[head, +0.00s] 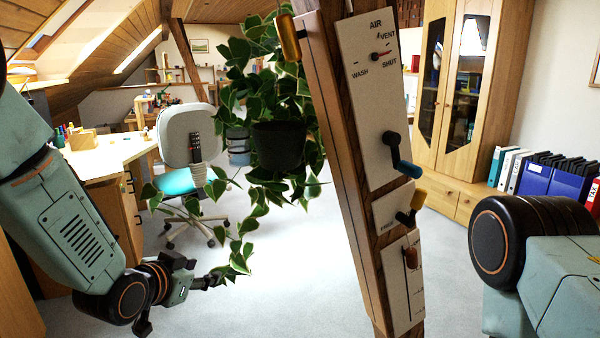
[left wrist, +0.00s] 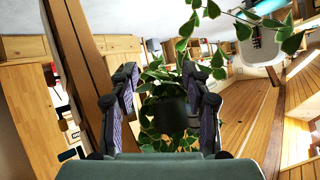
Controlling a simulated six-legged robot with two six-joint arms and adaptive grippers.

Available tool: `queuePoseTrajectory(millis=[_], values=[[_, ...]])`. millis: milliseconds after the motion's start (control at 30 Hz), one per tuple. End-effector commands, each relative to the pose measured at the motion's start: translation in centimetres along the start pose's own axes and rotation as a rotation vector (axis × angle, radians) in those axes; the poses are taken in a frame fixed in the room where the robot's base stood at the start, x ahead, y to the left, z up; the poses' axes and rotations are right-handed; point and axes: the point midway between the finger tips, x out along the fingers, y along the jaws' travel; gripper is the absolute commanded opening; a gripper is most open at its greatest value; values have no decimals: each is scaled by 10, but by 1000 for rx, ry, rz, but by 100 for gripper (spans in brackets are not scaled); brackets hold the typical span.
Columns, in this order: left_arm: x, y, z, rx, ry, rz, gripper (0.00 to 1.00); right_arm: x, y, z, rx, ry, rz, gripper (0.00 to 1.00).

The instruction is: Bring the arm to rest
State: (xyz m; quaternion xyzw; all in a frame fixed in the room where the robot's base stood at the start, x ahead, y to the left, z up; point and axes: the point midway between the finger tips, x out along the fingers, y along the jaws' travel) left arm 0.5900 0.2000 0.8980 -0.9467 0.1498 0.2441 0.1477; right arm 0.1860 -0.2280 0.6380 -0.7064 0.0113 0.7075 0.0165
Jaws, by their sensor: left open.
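My left arm comes in from the left in the head view, bent at the elbow. Its gripper (head: 208,282) points right, low above the floor and left of the timber brace (head: 345,170). In the left wrist view the two fingers of this gripper (left wrist: 162,90) stand apart with nothing held. The dark pot (left wrist: 168,115) of the hanging plant shows between them, beyond the fingertips. Part of my right arm fills the lower right of the head view; its gripper is out of sight.
A chair (head: 188,140) and desk (head: 110,155) stand behind. Grey floor (head: 290,270) is clear.

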Motion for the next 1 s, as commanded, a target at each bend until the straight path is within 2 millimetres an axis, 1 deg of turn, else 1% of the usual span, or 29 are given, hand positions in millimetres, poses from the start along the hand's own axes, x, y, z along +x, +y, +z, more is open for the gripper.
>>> queuePoseTrajectory(millis=[33, 67, 100, 167, 200, 267, 300, 367, 400, 467, 500, 600, 700, 800, 900, 1000], values=[[-3, 12, 36, -74, -76, 5, 48, 0, 0, 0, 0, 0, 0, 55], [-6, 18, 54, -114, -116, 5, 48, 0, 0, 0, 0, 0, 0, 55], [-10, 26, 79, -170, -171, 2, 48, 0, 0, 0, 0, 0, 0, 55], [-20, 39, 115, -243, -254, -6, 48, 0, 0, 0, 0, 0, 0, 55], [-27, 47, 139, -288, -310, -12, 48, 0, 0, 0, 0, 0, 0, 55], [-41, 60, 173, -350, -393, -25, 48, 0, 0, 0, 0, 0, 0, 55], [-52, 69, 196, -382, -450, -32, 48, 0, 0, 0, 0, 0, 0, 55], [-70, 82, 228, -425, -535, -45, 48, 0, 0, 0, 0, 0, 0, 55], [-83, 91, 249, -450, -593, -53, 48, 0, 0, 0, 0, 0, 0, 55], [-105, 105, 278, -471, -680, -61, 48, 0, 0, 0, 0, 0, 0, 55], [-121, 114, 297, -480, -737, -63, 48, 0, 0, 0, 0, 0, 0, 55], [-159, 136, 338, -491, -867, -60, 48, 0, 0, 0, 0, 0, 0, 55], [-188, 156, 368, -487, -967, -39, 48, 0, 0, 0, 0, 0, 0, 55], [-204, 167, 386, -484, -1023, -25, 48, 0, 0, 0, 0, 0, 0, 55], [-212, 172, 395, -484, -1049, -19, 48, 0, 0, 0, 0, 0, 0, 55], [-213, 173, 396, -484, -1054, -17, 48, 0, 0, 0, 0, 0, 0, 55]])
